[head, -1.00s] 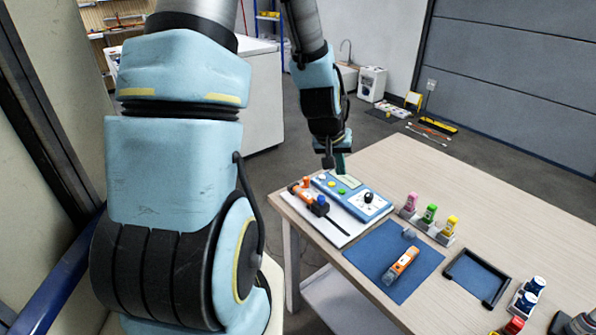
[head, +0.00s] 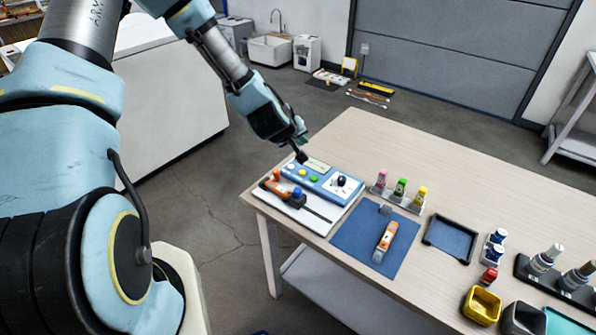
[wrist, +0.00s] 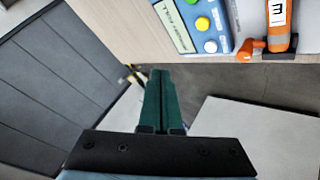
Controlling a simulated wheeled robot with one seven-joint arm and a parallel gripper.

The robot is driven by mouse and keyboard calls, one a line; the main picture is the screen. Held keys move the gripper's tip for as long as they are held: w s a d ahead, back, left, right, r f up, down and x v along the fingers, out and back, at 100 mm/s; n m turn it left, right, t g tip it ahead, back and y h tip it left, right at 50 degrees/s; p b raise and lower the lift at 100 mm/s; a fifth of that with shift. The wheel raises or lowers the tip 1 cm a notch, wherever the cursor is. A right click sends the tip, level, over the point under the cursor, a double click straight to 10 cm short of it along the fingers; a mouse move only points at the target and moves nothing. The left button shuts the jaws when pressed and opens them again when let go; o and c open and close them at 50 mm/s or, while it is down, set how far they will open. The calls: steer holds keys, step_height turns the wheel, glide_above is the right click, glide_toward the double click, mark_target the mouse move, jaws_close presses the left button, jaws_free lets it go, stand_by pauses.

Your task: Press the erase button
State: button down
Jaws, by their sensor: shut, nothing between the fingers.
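The blue device (head: 335,199) lies on the table with a pale display (head: 318,164), a row of small coloured buttons and a black knob (head: 341,181). Button labels are too small to read, so I cannot tell which is erase. My gripper (head: 301,158) is at the device's far left edge by the display. In the wrist view, its green fingers (wrist: 160,75) are together and empty, apart from the buttons.
An orange tool (head: 274,187) lies on a white board beside the device. A blue mat (head: 350,240) holds another orange tool (head: 385,240). Coloured bottles (head: 401,188) stand in a rack, and a black tray (head: 450,238) lies further right.

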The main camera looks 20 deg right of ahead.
mark_target(301, 176)
steer(key=shift+f, duration=0.1)
step_height(301, 176, down, 9)
steer(key=b, duration=0.6)
steer(key=shift+r, duration=0.2)
steer(key=shift+f+b, duration=0.15)
steer(key=shift+b, duration=0.2)
stand_by(1.4)
steer(key=shift+f, duration=0.25)
steer(key=shift+f+b, duration=0.4)
steer(key=shift+b, duration=0.15)
stand_by(0.5)
stand_by(0.3)
steer(key=shift+r+p, duration=0.55)
steer(key=shift+r, duration=0.25)
steer(key=shift+r, duration=0.1)
steer(key=shift+r+p, duration=1.75)
steer(key=shift+r, duration=0.65)
